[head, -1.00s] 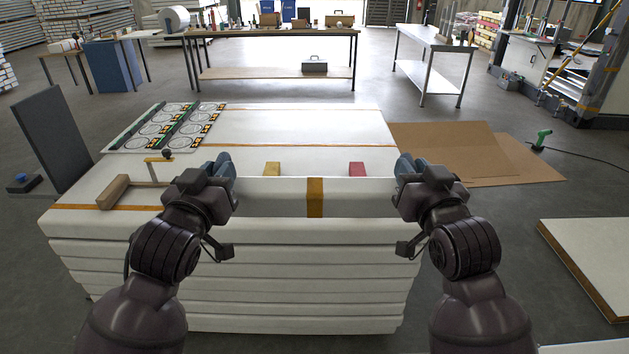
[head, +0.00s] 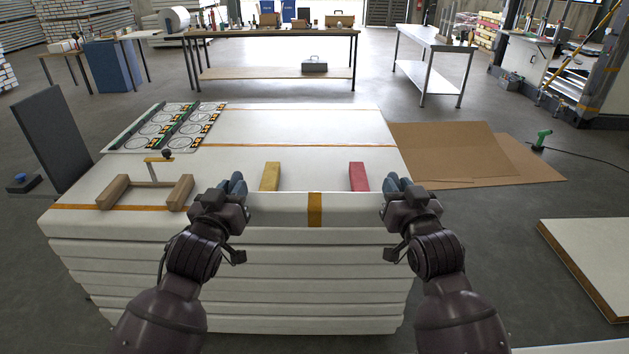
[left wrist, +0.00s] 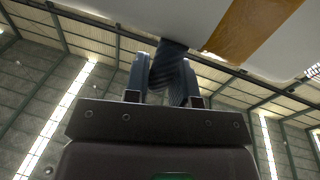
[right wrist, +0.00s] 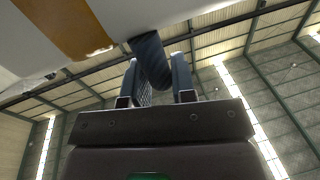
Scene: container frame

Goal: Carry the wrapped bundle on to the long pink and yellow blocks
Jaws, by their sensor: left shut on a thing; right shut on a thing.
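The wrapped bundle (head: 280,209) is a long white package with an orange band around its middle. It lies crosswise between my grippers at the near edge of the white stack. My left gripper (head: 235,185) is shut on a dark blue strap (left wrist: 172,60) at its left end. My right gripper (head: 395,186) is shut on a similar strap (right wrist: 150,60) at its right end. The yellow block (head: 270,177) and the pink block (head: 359,176) lie behind the bundle, pointing away from me. Their near ends are hidden; I cannot tell whether the bundle touches them.
The white stack (head: 290,127) has free surface behind the blocks. A wooden piece with two bars (head: 113,192) lies at left, near a tray of round parts (head: 165,128). Brown sheets (head: 450,150) lie on the floor at right.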

